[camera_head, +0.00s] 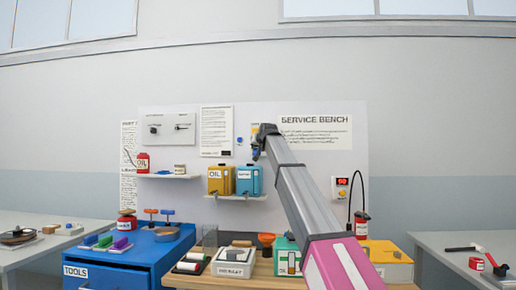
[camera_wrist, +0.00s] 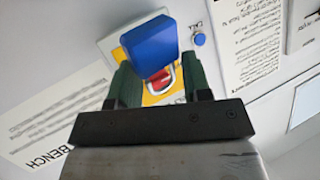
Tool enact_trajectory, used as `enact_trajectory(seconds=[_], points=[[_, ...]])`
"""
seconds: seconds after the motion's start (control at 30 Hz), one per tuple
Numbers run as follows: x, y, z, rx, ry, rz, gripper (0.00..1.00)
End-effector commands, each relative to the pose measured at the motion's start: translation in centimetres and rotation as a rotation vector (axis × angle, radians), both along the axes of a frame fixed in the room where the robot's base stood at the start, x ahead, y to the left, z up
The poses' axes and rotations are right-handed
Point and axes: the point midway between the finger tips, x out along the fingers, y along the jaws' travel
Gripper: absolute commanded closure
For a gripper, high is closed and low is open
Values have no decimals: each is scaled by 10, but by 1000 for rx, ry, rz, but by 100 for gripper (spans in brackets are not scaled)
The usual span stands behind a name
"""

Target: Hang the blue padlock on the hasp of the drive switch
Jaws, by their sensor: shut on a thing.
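The blue padlock (camera_wrist: 149,48) is held between the green fingers of my gripper (camera_wrist: 158,82) in the wrist view. Its body covers part of what lies behind. The drive switch appears to be the red part on a yellow and white plate (camera_wrist: 105,46) just behind the padlock. A pale metal loop shows around the red part; I cannot tell whether it is the padlock's shackle or the hasp. In the head view my gripper (camera_head: 259,147) is up at the wall panel, largely covering the switch.
A round blue button (camera_wrist: 199,39) sits beside the switch, and text sheets (camera_wrist: 248,38) are nearby. In the head view, a shelf (camera_head: 240,198) with an orange and a blue can stands below left of my gripper. A crowded bench and blue tool cabinet (camera_head: 130,262) are lower down.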

Motion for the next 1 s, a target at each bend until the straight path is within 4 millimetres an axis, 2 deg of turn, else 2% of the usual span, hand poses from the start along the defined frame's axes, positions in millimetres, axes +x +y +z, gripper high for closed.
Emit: enact_trajectory(seconds=[1.0], points=[[52,-1,-4,0,-1,0,80]])
